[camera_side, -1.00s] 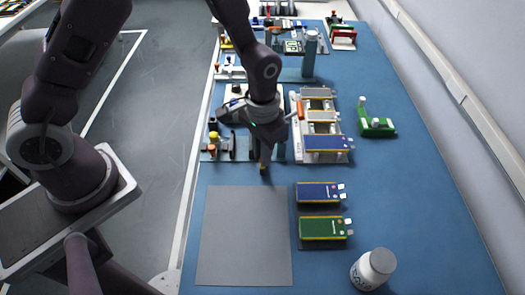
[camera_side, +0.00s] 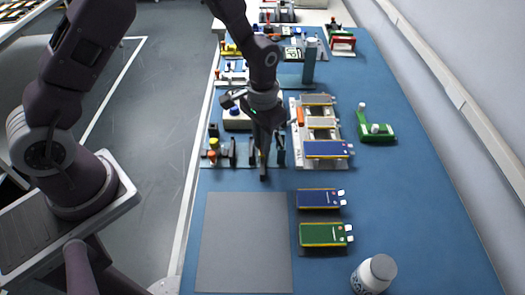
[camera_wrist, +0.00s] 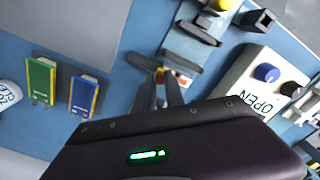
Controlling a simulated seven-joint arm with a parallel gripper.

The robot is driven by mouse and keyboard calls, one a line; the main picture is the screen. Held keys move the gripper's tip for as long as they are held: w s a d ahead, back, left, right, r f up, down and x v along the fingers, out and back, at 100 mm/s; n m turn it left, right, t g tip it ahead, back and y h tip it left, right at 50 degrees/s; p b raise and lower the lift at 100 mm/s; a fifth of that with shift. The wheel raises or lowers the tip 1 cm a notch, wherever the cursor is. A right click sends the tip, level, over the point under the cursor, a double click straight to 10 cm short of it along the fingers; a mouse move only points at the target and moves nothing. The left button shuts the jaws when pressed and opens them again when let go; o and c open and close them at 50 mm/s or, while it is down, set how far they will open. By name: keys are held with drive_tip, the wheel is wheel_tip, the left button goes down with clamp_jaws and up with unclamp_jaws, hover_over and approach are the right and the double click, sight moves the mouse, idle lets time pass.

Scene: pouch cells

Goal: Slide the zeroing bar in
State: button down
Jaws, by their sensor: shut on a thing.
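My gripper (camera_side: 263,172) is low at the right part of the teal fixture plate (camera_side: 214,161), by its front edge. In the wrist view its two fingers (camera_wrist: 160,88) are close together on a small piece with orange and white (camera_wrist: 160,73), which I take to be the zeroing bar. Most of it is hidden by the fingers. Dark upright blocks (camera_wrist: 183,50) of the fixture stand beside the fingertips. I cannot tell whether the bar touches them or sits between them.
A white box with a blue knob (camera_wrist: 267,73) stands behind the fixture. A rack with a blue cell (camera_side: 325,149) is to the right.

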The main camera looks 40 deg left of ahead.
drive_tip(key=shift+w+a, duration=0.2)
drive_tip(key=shift+w, duration=0.05)
drive_tip(key=c, duration=1.4)
unclamp_jaws()
wheel_tip(320, 180, up, 7)
drive_tip(key=shift+r, duration=0.1)
